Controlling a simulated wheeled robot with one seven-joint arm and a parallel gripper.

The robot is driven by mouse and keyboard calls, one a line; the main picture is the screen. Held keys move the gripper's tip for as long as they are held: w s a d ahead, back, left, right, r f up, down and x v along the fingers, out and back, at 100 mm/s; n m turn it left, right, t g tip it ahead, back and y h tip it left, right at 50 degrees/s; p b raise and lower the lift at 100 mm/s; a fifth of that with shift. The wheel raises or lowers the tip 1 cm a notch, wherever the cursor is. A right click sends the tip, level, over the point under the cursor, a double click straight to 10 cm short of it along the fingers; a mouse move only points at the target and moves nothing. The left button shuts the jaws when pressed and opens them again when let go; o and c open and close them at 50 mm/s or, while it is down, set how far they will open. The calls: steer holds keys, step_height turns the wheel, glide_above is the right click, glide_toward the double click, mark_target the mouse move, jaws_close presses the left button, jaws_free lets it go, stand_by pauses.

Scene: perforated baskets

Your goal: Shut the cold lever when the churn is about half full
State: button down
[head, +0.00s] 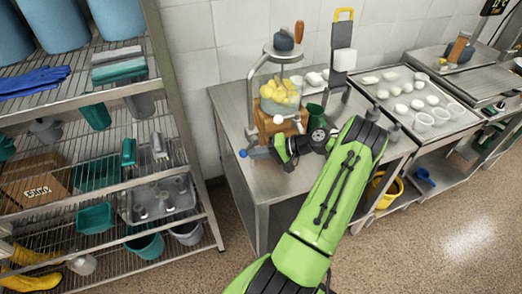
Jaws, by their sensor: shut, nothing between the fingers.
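The churn appears to be the clear glass jar (264,75) on a wooden base (265,121), on the steel table. Yellow chunks (283,90) show inside it; no clear liquid line can be made out. A metal lever with a blue knob (243,153) sticks out to the left, low in front of the base; it looks like the cold lever. A small red knob (299,128) shows at the right of the base. My gripper (279,150) is shut and empty, right of the blue knob and apart from it. My wrist hides part of the table.
A green jug (316,117) stands close behind my wrist. A tray of white pieces (412,97) is to the right. A wire shelf (150,92) with tubs stands left. Bare tabletop (265,185) lies in front of the churn.

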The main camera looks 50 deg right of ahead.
steer(key=shift+w+a+t+y, duration=0.25)
steer(key=shift+a+t+y, duration=0.25)
steer(key=shift+t, duration=0.1)
steer(key=shift+w+a+r, duration=0.15)
steer(key=shift+w+a, duration=0.05)
steer(key=shift+a, duration=0.05)
stand_by(0.4)
